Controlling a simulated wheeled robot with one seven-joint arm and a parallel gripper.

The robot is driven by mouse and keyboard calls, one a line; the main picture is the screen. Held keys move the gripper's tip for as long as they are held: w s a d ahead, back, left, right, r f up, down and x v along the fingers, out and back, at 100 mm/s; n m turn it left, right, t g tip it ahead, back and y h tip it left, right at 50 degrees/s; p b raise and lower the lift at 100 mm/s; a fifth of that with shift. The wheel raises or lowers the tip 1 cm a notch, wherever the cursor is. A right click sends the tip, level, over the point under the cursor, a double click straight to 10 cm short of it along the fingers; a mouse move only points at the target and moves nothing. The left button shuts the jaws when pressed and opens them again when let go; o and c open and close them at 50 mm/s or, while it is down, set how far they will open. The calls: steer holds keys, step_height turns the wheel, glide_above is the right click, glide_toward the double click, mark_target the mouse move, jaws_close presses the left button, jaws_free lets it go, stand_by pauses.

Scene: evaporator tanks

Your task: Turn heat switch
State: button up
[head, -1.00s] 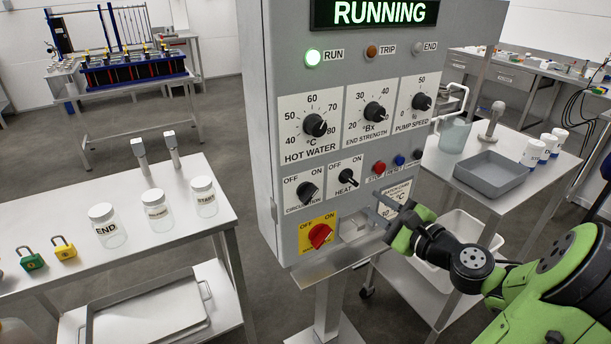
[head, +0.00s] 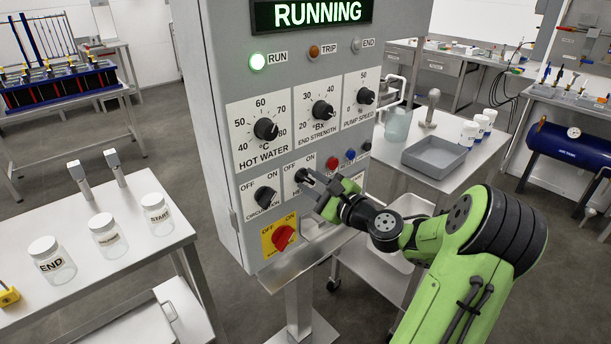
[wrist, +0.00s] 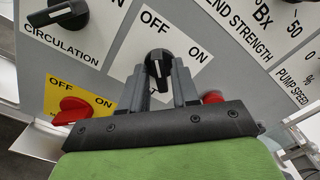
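The heat switch (wrist: 158,64) is a black knob under OFF and ON labels on the grey control panel (head: 218,130). In the wrist view my gripper (wrist: 158,82) is open, with one grey finger on each side of the knob's near end. I cannot tell whether the fingers touch it. The knob's pale mark shows, but which label it points to is unclear. The display (head: 318,13) reads RUNNING and the green RUN lamp (head: 257,61) is lit.
The circulation knob (head: 265,197) is left of the heat switch. The red main switch (head: 284,238) on its yellow plate is below. A red button (wrist: 212,97) is close to the right finger. Tables with jars (head: 108,236) and a grey tray (head: 434,157) flank the panel.

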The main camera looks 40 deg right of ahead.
jaws_close()
steer(key=m+p, duration=0.1)
steer(key=p, duration=0.2)
steer(key=shift+r+m, duration=0.15)
steer(key=shift+m, duration=0.45)
steer(key=shift+p, duration=0.35)
